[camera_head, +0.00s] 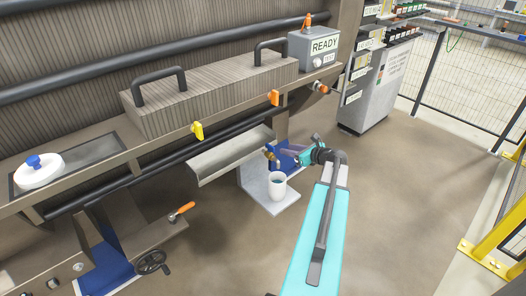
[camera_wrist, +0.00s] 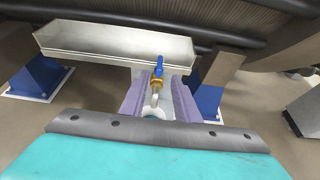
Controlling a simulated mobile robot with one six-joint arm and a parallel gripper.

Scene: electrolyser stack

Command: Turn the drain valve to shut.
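A brass valve with a blue lever, apparently the drain valve (camera_wrist: 157,82), shows in the wrist view just beyond my fingers. The lever points up in that picture. In the head view the valve's brass body (camera_head: 270,154) shows above a white cup (camera_head: 278,190), with most of the lever hard to make out. My gripper (camera_wrist: 158,108) is open, with one purple finger on each side of the valve's line of sight. I cannot tell whether either finger touches it. In the head view my gripper (camera_head: 281,154) is close beside the valve, on its right.
A metal trough (camera_head: 230,155) hangs left of the valve. The cup stands on a grey plinth (camera_head: 256,194). A yellow handle (camera_head: 198,130) and orange handles (camera_head: 273,98) sit along the frame. The floor at right is clear up to a cabinet (camera_head: 371,100) and mesh fence.

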